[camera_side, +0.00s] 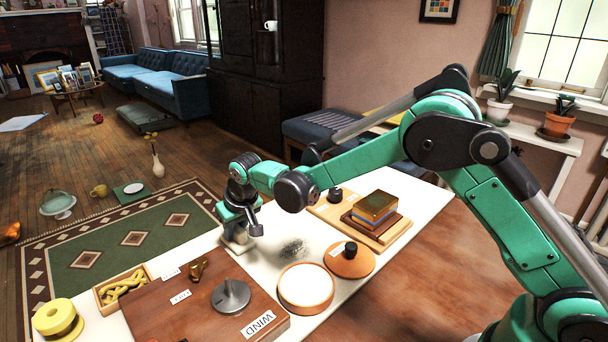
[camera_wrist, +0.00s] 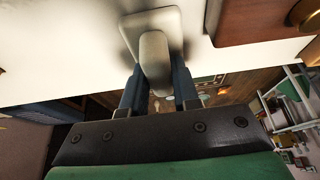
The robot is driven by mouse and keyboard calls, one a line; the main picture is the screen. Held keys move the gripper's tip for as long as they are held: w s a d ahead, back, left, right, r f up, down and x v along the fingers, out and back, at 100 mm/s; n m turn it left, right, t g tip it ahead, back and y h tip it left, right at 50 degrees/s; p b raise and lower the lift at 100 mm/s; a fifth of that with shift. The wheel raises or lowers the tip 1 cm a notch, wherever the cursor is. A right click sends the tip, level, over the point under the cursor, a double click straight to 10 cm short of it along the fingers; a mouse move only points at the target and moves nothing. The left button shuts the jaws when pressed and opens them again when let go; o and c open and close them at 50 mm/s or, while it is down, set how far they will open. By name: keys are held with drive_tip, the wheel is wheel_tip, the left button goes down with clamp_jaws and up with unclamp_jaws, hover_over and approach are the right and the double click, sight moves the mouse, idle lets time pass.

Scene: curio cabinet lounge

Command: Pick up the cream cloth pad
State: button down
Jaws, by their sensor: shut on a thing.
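The cream cloth pad (camera_wrist: 133,35) has a flat base with a rounded grip standing up from it. My gripper (camera_wrist: 157,80) is shut on this grip, with one dark finger on each side. In the side view the pad (camera_side: 238,243) shows in part under my gripper (camera_side: 241,225), near the far edge of the white tabletop (camera_side: 250,259). The fingers hide some of it there. I cannot tell for sure whether its base touches the tabletop.
A dark smudge (camera_side: 292,248) marks the tabletop right of my gripper. A brown board with a grey knob (camera_side: 231,296) lies in front. A round wooden dish (camera_side: 306,288), a round lid (camera_side: 349,260) and stacked blocks (camera_side: 375,207) stand to the right. A tray (camera_side: 124,287) is left.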

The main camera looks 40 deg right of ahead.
drive_tip(key=shift+r, duration=0.15)
wheel_tip(320, 180, up, 20)
idle(0.3)
drive_tip(key=c, duration=1.2)
unclamp_jaws()
clamp_jaws()
drive_tip(key=shift+f, duration=0.2)
